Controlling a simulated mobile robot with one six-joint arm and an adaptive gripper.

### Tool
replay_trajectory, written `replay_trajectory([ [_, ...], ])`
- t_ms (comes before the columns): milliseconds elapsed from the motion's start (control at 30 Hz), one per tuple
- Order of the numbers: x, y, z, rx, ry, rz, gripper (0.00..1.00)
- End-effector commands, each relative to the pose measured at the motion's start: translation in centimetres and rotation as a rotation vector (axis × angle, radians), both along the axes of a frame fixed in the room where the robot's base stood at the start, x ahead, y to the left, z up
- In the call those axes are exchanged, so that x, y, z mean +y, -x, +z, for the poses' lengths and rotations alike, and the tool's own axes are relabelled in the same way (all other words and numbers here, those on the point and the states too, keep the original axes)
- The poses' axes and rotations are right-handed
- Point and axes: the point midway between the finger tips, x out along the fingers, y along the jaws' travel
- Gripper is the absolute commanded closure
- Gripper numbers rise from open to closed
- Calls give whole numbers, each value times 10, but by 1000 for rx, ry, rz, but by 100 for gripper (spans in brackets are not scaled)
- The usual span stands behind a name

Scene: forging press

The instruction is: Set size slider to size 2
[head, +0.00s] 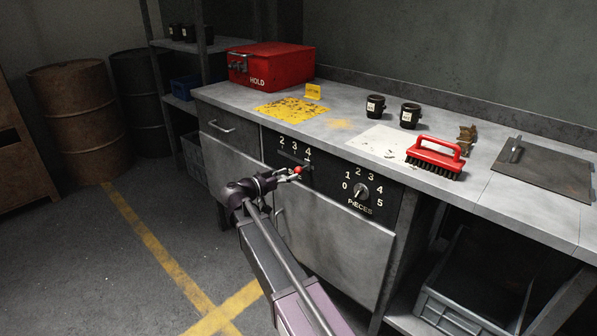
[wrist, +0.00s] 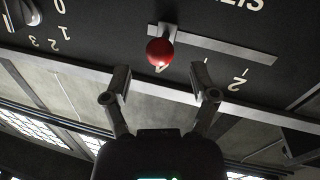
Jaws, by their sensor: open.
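The size slider is a red ball knob (head: 298,170) on a horizontal slot in the black front panel (head: 282,158), under the numbers 2, 3, 4. In the wrist view, which is turned upside down, the knob (wrist: 160,51) stands at one end of the pale slot plate (wrist: 225,48), by the 4. The 2 (wrist: 238,79) is toward the other end; the 3 is hidden behind a finger. My gripper (head: 290,175) is open in front of the panel. In the wrist view its fingertips (wrist: 160,72) are either side of the knob's line, with no visible contact.
A pieces dial (head: 361,191) sits on the panel to the right. On the bench above are a red HOLD box (head: 272,66), black mugs (head: 375,105) and a red brush (head: 437,157).

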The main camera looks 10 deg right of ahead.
Motion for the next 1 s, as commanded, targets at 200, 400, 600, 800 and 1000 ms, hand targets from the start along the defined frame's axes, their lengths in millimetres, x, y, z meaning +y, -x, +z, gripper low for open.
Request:
replay_trajectory([
  [200, -24, -12, 0, 0, 0, -1, 24],
  [400, -35, -16, 0, 0, 0, -1, 24],
  [600, -37, -17, 0, 0, 0, 1, 24],
  [800, -37, -17, 0, 0, 0, 0, 39],
  [1000, -37, -17, 0, 0, 0, 0, 99],
])
